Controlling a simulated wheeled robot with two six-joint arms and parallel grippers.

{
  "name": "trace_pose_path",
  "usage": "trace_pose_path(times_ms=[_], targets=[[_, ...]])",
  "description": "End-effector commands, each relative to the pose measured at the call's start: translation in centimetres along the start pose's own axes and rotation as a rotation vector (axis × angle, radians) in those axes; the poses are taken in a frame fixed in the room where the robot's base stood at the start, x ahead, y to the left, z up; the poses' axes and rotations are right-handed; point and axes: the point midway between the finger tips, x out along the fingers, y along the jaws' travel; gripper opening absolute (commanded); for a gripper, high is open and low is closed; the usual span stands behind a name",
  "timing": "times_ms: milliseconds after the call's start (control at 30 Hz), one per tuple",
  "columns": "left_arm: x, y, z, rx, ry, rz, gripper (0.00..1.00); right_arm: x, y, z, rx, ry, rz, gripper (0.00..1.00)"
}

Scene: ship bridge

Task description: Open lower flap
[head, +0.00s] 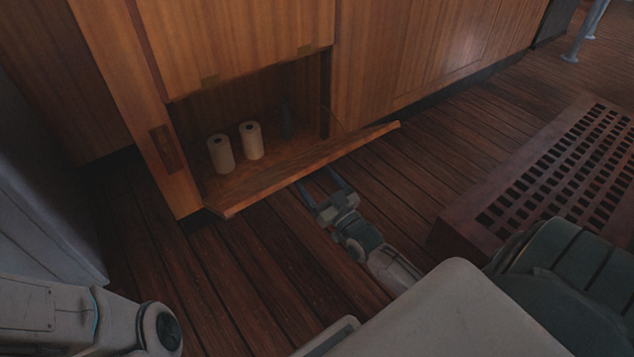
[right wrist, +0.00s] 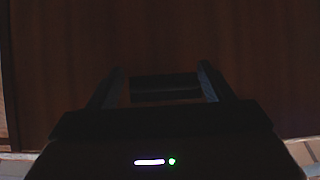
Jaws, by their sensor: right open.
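The lower flap (head: 310,168) of the wooden cabinet is swung down and out, with its hinge side at the bottom of the opening. Its free edge juts out over the floor. My right gripper (head: 324,182) is open, just in front of and below the flap's outer edge; I cannot tell if it touches. In the right wrist view its two fingers (right wrist: 158,84) stand apart before a dark brown wooden surface, with a dark bar between them. My left arm shows at the lower left, but its gripper is outside the head view.
Two pale rolls (head: 221,154) and a dark bottle-like object (head: 287,118) stand inside the compartment. The upper cabinet panel (head: 235,40) is closed above it. A raised brown grating (head: 545,165) lies to the right. The plank floor in front is clear.

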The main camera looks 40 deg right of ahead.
Motion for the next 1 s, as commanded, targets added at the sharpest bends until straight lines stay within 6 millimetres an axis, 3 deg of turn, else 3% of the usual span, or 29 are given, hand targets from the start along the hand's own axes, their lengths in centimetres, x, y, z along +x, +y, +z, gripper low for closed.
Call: trace_pose_path(times_ms=[333,1000], targets=[[-0.1,0.0,-0.1,0.0,0.0,0.0,0.3,-0.2,-0.1,0.1,0.001,0.005,0.0,0.81],[-1.3,-0.4,-0.7,0.001,-0.001,0.001,0.3,-4.0,-0.1,2.9,0.002,0.006,0.0,0.81]])
